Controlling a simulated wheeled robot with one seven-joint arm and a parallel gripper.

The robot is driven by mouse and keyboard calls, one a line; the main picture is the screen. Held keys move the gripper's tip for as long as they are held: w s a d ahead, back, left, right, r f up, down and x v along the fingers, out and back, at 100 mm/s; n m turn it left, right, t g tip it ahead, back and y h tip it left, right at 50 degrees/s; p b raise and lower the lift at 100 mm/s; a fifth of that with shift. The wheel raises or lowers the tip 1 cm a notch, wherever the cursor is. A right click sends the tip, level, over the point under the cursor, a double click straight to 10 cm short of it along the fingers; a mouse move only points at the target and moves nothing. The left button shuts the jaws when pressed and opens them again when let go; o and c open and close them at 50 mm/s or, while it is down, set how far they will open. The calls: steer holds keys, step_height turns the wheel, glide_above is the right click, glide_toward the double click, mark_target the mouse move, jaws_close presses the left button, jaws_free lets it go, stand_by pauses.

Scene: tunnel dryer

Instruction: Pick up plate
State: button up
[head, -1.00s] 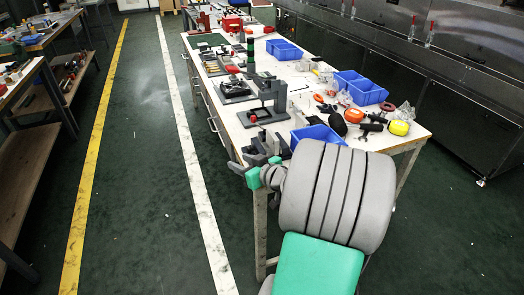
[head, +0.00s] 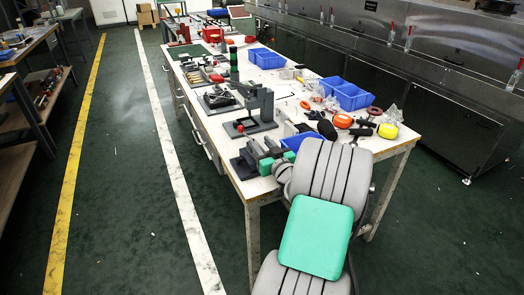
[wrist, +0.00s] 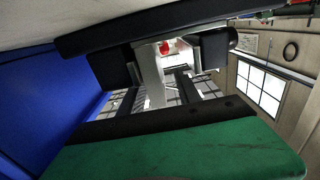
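I cannot make out a plate for certain in either view. In the head view my grey and green arm reaches over the near end of the workbench (head: 228,165) and hides most of my gripper. In the wrist view a large dark green surface (wrist: 190,155) fills the bottom, and a blue wall (wrist: 50,95) stands close on the left. Dark bars cross the top and middle with a gap between them. I cannot tell whether they are my fingers or whether anything is held.
A dark press (head: 258,110) stands behind the vise. Blue bins (head: 346,93) sit along the right, near an orange tape measure (head: 342,121) and a yellow round item (head: 388,131). Black machinery (head: 440,110) lines the right.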

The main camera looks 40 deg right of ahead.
jaws_close()
stand_by(0.3)
stand_by(1.1)
